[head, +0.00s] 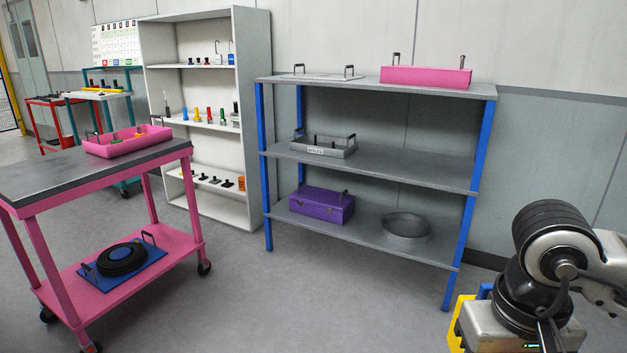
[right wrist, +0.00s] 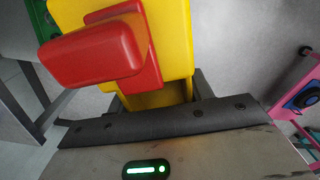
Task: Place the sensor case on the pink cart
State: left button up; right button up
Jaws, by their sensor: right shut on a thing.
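My right gripper (right wrist: 157,105) is shut on a yellow case (right wrist: 172,25) with a red block-shaped part (right wrist: 95,52), seen close up in the right wrist view. In the head view only a yellow edge of the case (head: 459,322) shows at the lower right, behind my right wrist. The pink cart (head: 58,176) stands at the left of the head view, well away from my right gripper. It has a dark top and a pink lower shelf. Part of it also shows at the right edge of the right wrist view (right wrist: 287,77). My left gripper is out of view.
A pink tray (head: 126,143) takes up the far end of the cart's top; the near part is clear. A blue tray (head: 122,267) with black rings is below. A blue-posted grey rack (head: 400,160) holds trays, a purple box (head: 321,204) and a round dish. Floor between is free.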

aim_at(51, 174)
jog(key=u, duration=0.6)
jog(key=i, duration=2.6)
jog(key=u, duration=1.75)
jog(key=i, duration=1.65)
jog(key=u, duration=0.85)
